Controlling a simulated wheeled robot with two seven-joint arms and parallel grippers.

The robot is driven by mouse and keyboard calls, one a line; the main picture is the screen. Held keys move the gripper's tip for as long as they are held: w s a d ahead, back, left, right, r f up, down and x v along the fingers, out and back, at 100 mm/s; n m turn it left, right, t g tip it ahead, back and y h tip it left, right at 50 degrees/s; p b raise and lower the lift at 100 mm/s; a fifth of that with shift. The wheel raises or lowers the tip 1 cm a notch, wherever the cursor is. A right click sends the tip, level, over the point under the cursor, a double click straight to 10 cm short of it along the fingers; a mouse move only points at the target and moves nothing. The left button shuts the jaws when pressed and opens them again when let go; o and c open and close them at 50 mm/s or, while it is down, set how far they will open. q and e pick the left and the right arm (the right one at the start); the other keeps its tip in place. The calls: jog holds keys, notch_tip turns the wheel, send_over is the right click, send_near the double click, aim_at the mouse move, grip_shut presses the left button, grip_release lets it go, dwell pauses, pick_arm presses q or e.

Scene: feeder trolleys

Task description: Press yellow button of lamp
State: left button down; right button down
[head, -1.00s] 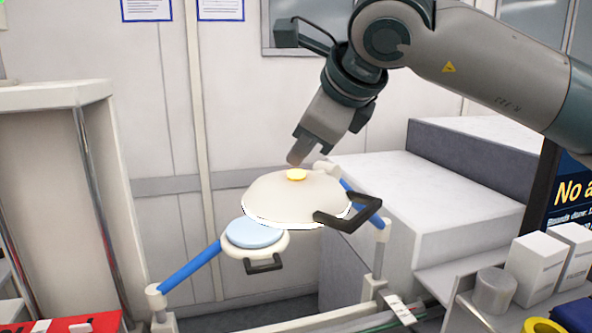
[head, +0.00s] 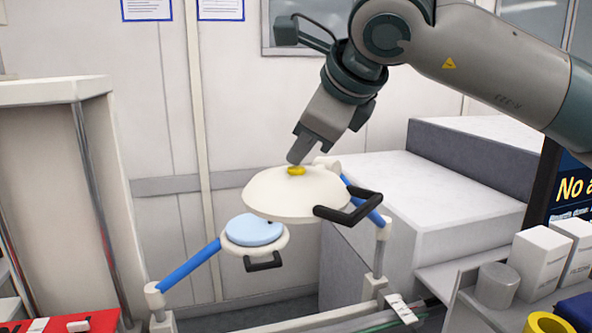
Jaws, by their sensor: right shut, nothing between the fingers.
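The lamp (head: 275,197) is a wide cream dome with a black handle (head: 348,211) at its right, on a blue arm. Its yellow button (head: 296,171) sits on top of the dome and looks dull yellow. My right gripper (head: 299,157) comes down from above with its fingers shut and empty. The fingertips are right at the button, just above it; I cannot tell whether they touch it. My left gripper is out of view.
A smaller lamp head with a light blue disc (head: 254,230) hangs lower left on another blue arm (head: 190,266). A grey-white block (head: 420,205) stands behind at right. White boxes (head: 540,262) and a grey cylinder (head: 497,285) stand at lower right.

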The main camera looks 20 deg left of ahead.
aim_at(300, 170)
jog(key=shift+r, duration=0.1)
dwell(0.6)
jog(key=shift+r, duration=0.3)
notch_tip(300, 170, up, 6)
jog(key=p, duration=0.2)
dwell(0.7)
jog(key=shift+s+f, duration=0.1)
dwell(0.4)
